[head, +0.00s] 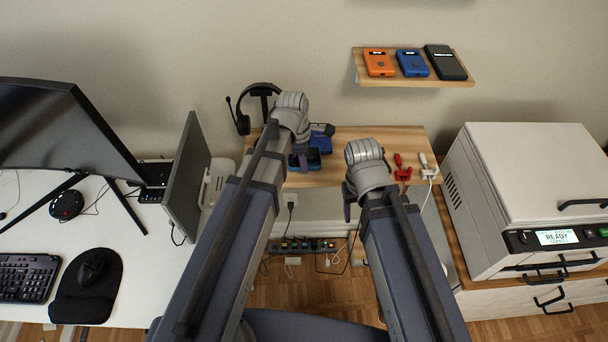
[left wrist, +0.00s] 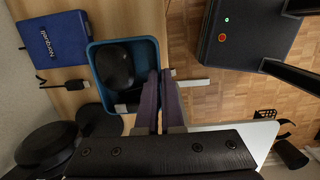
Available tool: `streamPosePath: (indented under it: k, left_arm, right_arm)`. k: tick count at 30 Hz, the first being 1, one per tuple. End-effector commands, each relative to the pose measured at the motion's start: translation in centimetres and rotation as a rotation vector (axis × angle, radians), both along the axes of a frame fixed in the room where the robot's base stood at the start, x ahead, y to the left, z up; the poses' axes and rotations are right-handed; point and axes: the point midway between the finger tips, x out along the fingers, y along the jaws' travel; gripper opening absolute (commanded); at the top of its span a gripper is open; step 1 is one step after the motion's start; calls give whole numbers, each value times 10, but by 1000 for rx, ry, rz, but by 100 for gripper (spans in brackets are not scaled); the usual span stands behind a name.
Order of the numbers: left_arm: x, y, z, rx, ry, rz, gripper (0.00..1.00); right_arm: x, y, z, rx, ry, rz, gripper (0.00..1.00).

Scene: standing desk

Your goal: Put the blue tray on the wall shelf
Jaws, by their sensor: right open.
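The blue tray (head: 313,161) is at the wooden side table, partly hidden by my left arm in the head view. In the left wrist view the tray (left wrist: 93,66) holds a black rounded object (left wrist: 115,66). My left gripper (left wrist: 163,72) has its fingers close together on either side of the tray's side wall, shut on it. In the head view the left gripper (head: 301,158) is partly hidden behind its wrist. My right gripper (head: 349,208) is open and empty in front of the table. The wall shelf (head: 415,82) is up at the right.
The shelf holds an orange device (head: 379,63), a blue device (head: 412,63) and a dark device (head: 445,62), leaving little bare room. A blue box (left wrist: 55,38) lies beside the tray. A headset stand (head: 264,92), a monitor (head: 187,178) and a white machine (head: 535,175) stand around.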

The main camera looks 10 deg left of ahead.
Motion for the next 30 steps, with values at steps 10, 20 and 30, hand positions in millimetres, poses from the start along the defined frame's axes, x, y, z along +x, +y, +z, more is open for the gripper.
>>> streamPosePath:
  k: [10, 20, 30]
  left_arm:
    - [0, 0, -43, 0, 0, 0, 0]
    - [0, 0, -42, 0, 0, 0, 0]
    - [0, 0, -43, 0, 0, 0, 33]
  right_arm:
    - [0, 0, -43, 0, 0, 0, 59]
    - [0, 0, -42, 0, 0, 0, 59]
    - [0, 0, -43, 0, 0, 0, 59]
